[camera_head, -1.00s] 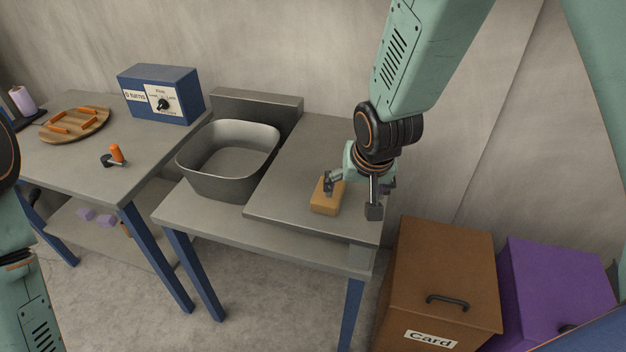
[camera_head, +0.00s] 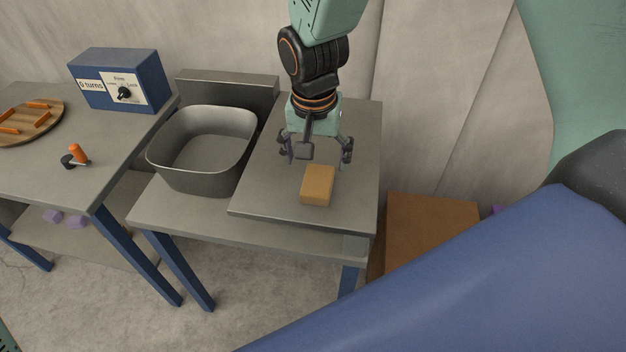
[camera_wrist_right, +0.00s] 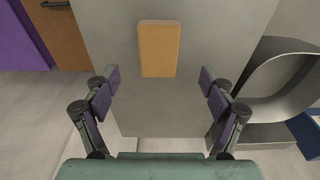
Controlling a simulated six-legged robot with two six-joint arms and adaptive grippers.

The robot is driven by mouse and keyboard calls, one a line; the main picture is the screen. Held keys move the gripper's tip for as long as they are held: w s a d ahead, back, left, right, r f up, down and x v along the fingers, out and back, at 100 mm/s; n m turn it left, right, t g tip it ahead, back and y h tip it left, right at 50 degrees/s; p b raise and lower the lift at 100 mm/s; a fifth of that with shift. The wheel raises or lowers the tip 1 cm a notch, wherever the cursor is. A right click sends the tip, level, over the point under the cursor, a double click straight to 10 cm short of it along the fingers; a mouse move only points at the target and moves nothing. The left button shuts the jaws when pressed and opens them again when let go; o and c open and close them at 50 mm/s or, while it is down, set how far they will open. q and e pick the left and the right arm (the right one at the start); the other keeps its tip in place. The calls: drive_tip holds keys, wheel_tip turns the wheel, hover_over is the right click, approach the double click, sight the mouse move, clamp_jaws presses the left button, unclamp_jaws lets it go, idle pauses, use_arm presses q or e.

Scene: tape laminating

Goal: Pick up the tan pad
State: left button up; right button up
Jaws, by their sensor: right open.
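The tan pad (camera_head: 317,186) is a small block lying on the grey raised board of the table. It also shows in the right wrist view (camera_wrist_right: 159,50), ahead of the open fingers and centred between them. My right gripper (camera_head: 316,152) is open and empty, behind and above the pad in the head view, apart from it. In the right wrist view the right gripper's fingers (camera_wrist_right: 160,84) are spread wide with nothing between them. My left gripper is not in view.
A grey basin (camera_head: 203,150) stands left of the board. A blue control box (camera_head: 120,80), a round wooden board (camera_head: 28,122) with orange strips and an orange-handled crank (camera_head: 77,154) are on the left table. A brown bin (camera_head: 432,228) stands right. A blue surface covers the lower right.

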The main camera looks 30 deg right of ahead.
sight(318, 180)
drive_tip(key=f, duration=0.2)
drive_tip(key=f+b, duration=0.1)
drive_tip(key=f, duration=0.1)
drive_tip(key=d+f, duration=0.1)
drive_tip(key=f, duration=0.2)
drive_tip(key=shift+w+f+b, duration=0.1)
drive_tip(key=shift+w+b, duration=0.25)
drive_tip(key=shift+w, duration=0.05)
drive_tip(key=shift+w+d+f, duration=0.15)
drive_tip(key=shift+w+f, duration=0.05)
drive_tip(key=shift+f, duration=0.05)
drive_tip(key=shift+s+r, duration=0.15)
drive_tip(key=shift+s, duration=0.05)
drive_tip(key=shift+c, duration=1.1)
drive_tip(key=shift+w, duration=0.15)
drive_tip(key=c, duration=0.9)
drive_tip(key=shift+c, duration=0.2)
drive_tip(key=shift+r, duration=0.25)
wheel_tip(318, 180, up, 9)
drive_tip(key=p, duration=0.2)
drive_tip(key=shift+r, duration=0.2)
